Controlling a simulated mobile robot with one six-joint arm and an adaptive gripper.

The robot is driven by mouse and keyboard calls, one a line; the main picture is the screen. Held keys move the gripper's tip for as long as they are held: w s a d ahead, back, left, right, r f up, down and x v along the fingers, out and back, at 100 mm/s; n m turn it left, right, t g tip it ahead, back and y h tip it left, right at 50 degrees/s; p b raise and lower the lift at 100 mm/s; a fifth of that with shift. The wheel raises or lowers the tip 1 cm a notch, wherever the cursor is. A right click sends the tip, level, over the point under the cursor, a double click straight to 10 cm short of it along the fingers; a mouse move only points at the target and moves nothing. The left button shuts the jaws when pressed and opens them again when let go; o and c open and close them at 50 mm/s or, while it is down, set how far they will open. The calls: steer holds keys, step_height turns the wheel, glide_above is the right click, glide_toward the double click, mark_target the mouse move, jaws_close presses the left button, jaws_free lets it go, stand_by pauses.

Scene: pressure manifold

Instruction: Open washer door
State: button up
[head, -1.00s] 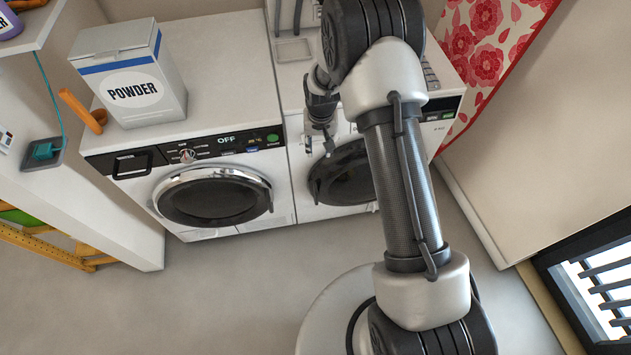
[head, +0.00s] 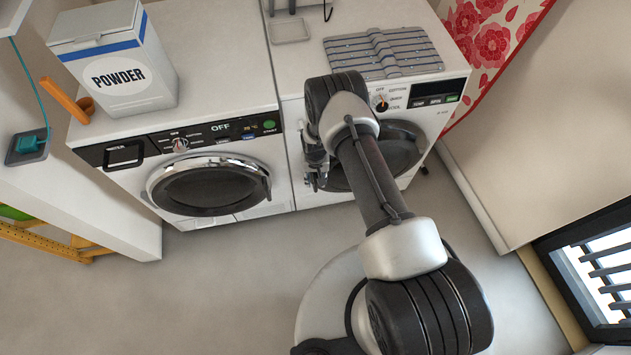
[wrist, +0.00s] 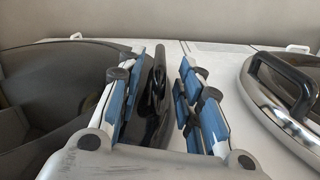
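Two white front-loading machines stand side by side. The left machine (head: 225,105) has a drawer at its left, a panel reading OFF and a closed chrome-ringed door (head: 212,187). The right machine (head: 440,125) has a dark round door (head: 402,150), partly hidden by my arm. My gripper (head: 315,180) is at that door's left edge. In the wrist view my gripper (wrist: 163,75) is open, with a dark handle-like bar (wrist: 156,90) between its blue-padded fingers; contact is unclear. The chrome-ringed door (wrist: 262,105) with its black handle (wrist: 285,82) is to the right there.
A striped grey cloth (head: 385,52) lies on the right machine. The floor (head: 230,270) in front is clear. A barred window (head: 605,280) is at right.

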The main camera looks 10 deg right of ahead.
steer(key=shift+f+b, duration=0.3)
steer(key=shift+f, duration=0.85)
steer(key=shift+c, duration=0.2)
jaws_close()
